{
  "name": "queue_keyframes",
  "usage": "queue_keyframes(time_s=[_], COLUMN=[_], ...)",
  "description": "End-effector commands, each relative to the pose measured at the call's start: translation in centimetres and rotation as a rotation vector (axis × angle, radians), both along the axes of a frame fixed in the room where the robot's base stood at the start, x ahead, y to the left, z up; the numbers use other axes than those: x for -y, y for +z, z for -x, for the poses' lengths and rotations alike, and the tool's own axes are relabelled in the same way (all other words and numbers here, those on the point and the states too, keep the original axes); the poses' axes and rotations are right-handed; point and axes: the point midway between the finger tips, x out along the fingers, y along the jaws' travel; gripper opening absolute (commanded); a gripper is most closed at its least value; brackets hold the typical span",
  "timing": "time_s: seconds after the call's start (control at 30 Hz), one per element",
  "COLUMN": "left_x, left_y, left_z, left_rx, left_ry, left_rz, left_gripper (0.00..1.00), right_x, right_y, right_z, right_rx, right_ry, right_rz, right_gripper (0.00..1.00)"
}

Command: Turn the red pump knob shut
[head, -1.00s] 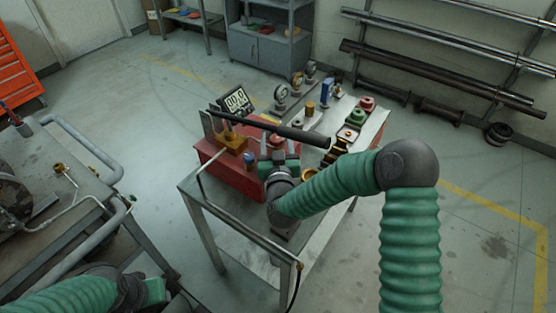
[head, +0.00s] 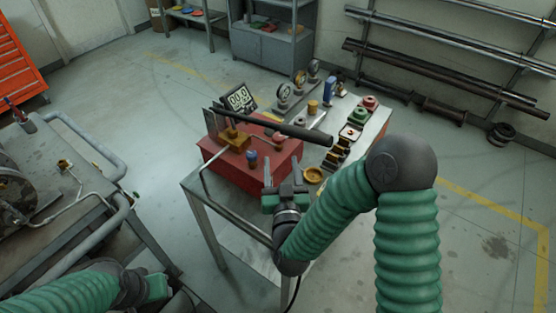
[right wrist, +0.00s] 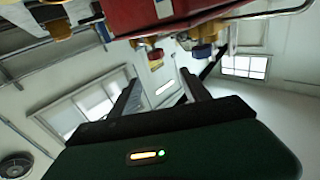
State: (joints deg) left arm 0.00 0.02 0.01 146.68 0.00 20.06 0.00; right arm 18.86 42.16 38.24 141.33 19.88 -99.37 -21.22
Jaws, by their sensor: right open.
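The red pump box (head: 232,174) stands on the near left part of the table. A black lever bar (head: 275,124) crosses above it, beside a brass block (head: 236,140). A small red knob (head: 277,137) shows on the box's far right part; it also seems to show in the right wrist view (right wrist: 155,55). A blue knob (head: 252,158) is nearer, and also in the right wrist view (right wrist: 202,52). My right gripper (head: 283,164) is open and empty at the box's near right side, its fingers pointing toward it. My left gripper (head: 156,288) is low at the left; its fingers are hidden.
A digital display (head: 239,98) reading about 00.0 stands behind the box. Gauges (head: 300,80), a brass ring (head: 313,176) and several valve parts crowd the table's right side. A pipe (head: 222,207) bends at the box's near left. A cart with rails (head: 95,150) stands left.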

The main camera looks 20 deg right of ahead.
Motion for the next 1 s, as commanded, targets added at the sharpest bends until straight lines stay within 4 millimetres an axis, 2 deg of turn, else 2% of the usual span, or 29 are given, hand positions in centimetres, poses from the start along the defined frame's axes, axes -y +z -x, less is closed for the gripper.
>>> queue_keyframes(time_s=[0.1,0.2,0.33,0.43,0.53,0.6,0.7,0.87,1.0], left_x=[0.0,0.0,0.0,0.0,0.0,0.0,0.0,0.0,0.0], left_y=[1.9,3.1,4.5,5.7,6.5,6.8,6.9,7.0,7.2], left_z=[0.0,0.0,0.0,0.0,0.0,0.0,0.0,0.0,0.0], left_rx=[0.000,0.001,0.001,0.001,0.001,0.001,0.000,0.000,0.000], left_ry=[0.000,0.000,0.000,0.000,0.000,0.000,0.000,0.000,0.000], left_rz=[0.000,0.000,0.000,0.000,0.000,0.000,0.000,0.000,0.000], left_gripper=[0.36,0.36,0.36,0.36,0.36,0.36,0.36,0.36,0.36], right_x=[2.2,4.2,6.5,8.5,10.5,11.7,12.4,11.2,8.8], right_y=[3.5,5.6,6.5,5.4,2.7,1.0,-0.5,-0.8,-0.7], right_z=[-4.2,-6.7,-7.9,-7.2,-5.2,-3.8,-2.6,-3.4,-5.6], right_rx=[0.156,0.270,0.318,0.261,0.130,0.043,-0.033,-0.044,-0.042], right_ry=[0.094,0.243,0.470,0.680,0.864,0.946,1.008,1.022,1.023], right_rz=[-0.058,-0.074,-0.045,0.004,0.045,0.061,0.068,0.069,0.070], right_gripper=[0.55,0.55,0.55,0.55,0.55,0.55,0.55,0.55,0.55])
